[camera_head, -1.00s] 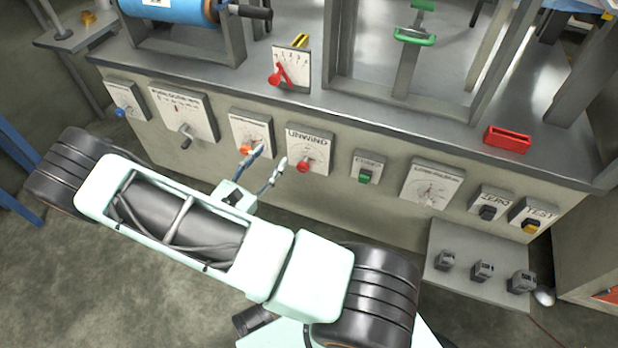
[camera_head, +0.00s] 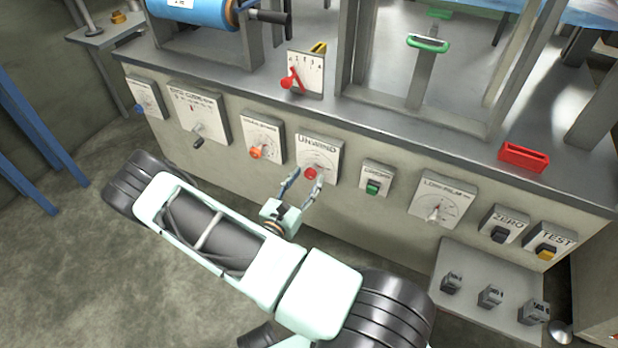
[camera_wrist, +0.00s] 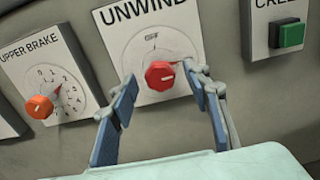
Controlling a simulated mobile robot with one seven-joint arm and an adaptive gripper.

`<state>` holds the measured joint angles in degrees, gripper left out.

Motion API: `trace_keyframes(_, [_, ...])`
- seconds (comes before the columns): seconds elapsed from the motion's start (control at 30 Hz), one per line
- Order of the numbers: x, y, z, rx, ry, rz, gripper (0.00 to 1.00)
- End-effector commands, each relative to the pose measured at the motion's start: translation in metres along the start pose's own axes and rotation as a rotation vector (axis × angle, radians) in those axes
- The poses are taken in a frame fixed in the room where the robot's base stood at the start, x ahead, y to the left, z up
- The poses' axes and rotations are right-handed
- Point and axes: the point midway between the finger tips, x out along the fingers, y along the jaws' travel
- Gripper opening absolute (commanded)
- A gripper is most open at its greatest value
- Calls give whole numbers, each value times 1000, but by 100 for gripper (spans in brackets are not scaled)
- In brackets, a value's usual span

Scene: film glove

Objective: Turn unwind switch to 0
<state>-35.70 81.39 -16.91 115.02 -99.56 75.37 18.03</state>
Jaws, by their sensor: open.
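The unwind switch is a red knob (camera_head: 310,173) on a white plate labelled UNWIND (camera_head: 326,151) on the front of the machine. In the wrist view the red knob (camera_wrist: 160,75) sits in the middle, with a pointer toward its right and small marks above it that I cannot read. My gripper (camera_head: 301,174) is open in front of the knob. In the wrist view its two blue-padded fingers (camera_wrist: 162,88) stand left and right of the knob, lower in the picture. Contact with the knob does not show.
The upper brake plate with an orange knob (camera_wrist: 40,107) is just left. A green button (camera_wrist: 290,36) on its plate is to the right. Further right are a dial (camera_head: 437,213), a ZERO switch (camera_head: 499,234) and a TEST switch (camera_head: 546,253). A shelf (camera_head: 455,262) juts out below.

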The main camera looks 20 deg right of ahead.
Motion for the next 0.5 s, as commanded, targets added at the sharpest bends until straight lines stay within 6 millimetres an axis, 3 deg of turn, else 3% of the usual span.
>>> trace_keyframes(0.2, [17,0,0,0,-1,-1,44])
trace_keyframes(0.5, [18,0,1,0,-1,0,42])
